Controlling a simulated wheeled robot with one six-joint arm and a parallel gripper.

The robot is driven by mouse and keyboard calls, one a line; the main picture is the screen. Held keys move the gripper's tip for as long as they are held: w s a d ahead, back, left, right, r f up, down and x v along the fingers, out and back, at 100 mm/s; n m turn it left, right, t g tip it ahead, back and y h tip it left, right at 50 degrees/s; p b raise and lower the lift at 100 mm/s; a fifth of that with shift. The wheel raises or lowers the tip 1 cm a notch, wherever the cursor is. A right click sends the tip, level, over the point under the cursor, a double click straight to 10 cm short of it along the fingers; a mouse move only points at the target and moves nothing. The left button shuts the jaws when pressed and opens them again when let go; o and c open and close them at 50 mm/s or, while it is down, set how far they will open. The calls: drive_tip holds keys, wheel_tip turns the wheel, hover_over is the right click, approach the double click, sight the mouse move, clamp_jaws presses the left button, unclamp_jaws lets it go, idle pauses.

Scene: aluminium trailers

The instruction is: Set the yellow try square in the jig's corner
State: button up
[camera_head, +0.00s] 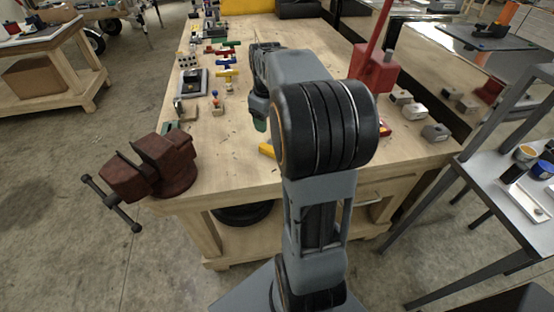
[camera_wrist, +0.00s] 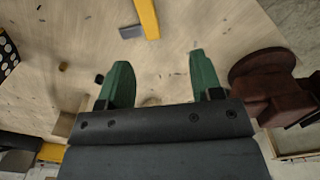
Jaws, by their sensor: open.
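My gripper (camera_wrist: 157,72) is open, with two green fingers spread and nothing between them in the wrist view. It hangs over the wooden bench; one green fingertip (camera_head: 260,125) shows in the head view. I cannot pick out the jig for certain.
A rusty red vise (camera_head: 155,165) sits at the bench's near left corner. Several coloured tools (camera_head: 225,61) and a dark tray (camera_head: 190,83) stand farther back. A red press (camera_head: 373,70) and grey blocks (camera_head: 435,132) are on the right. The bench's near part is mostly clear.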

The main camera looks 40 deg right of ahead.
wheel_tip(320, 180, down, 2)
drive_tip(key=d, duration=0.2)
hover_over(267, 148)
drive_tip(key=s+d, duration=0.1)
drive_tip(key=s, duration=0.1)
wheel_tip(267, 148, down, 7)
drive_tip(key=shift+d, duration=0.15)
drive_tip(key=shift+d+f, duration=0.1)
drive_tip(key=shift+f, duration=3)
drive_tip(key=shift+f, duration=0.2)
clamp_jaws()
drive_tip(key=shift+r, duration=0.1)
